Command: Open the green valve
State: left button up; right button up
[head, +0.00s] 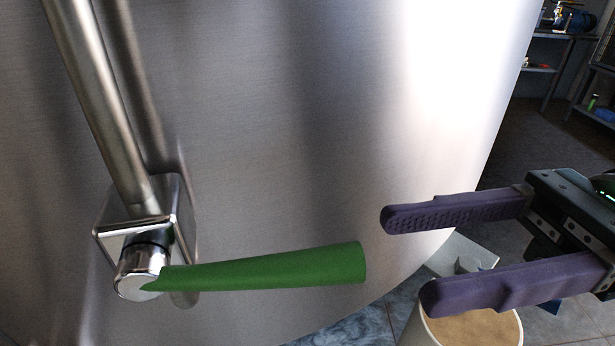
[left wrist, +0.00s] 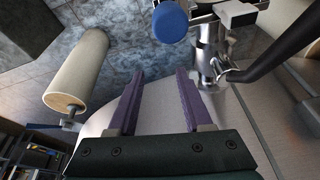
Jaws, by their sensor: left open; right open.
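The green valve handle (head: 275,271) is a long lever. It points right from a round chrome stem (head: 140,272) on a square metal valve body (head: 148,225), at the left of the head view. My right gripper (head: 409,259) is open and empty, with its purple fingers pointing left. In the picture its fingertips lie just right of the handle's free end, one above and one below its level; the depth between them is hard to tell. My left gripper (left wrist: 160,74) shows only in the left wrist view, open, with nothing between its fingers. The green handle is not visible there.
The curved steel tank (head: 300,120) fills most of the head view. A pale bucket (head: 470,330) stands on the floor below my right gripper. Shelves (head: 555,65) stand far back. The left wrist view shows a blue-capped part (left wrist: 170,22), chrome fittings (left wrist: 207,60) and a cream cylinder (left wrist: 77,72).

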aim_at(289, 255)
jog(key=a, duration=0.2)
jog(key=a+p, duration=0.1)
jog(key=a, duration=0.2)
jog(key=s+a, duration=0.1)
jog(key=a, duration=0.1)
jog(key=shift+a+r+p, duration=0.15)
jog(key=shift+a+p, duration=0.15)
jog(key=shift+a, duration=0.7)
jog(key=c, duration=0.9)
grip_shut()
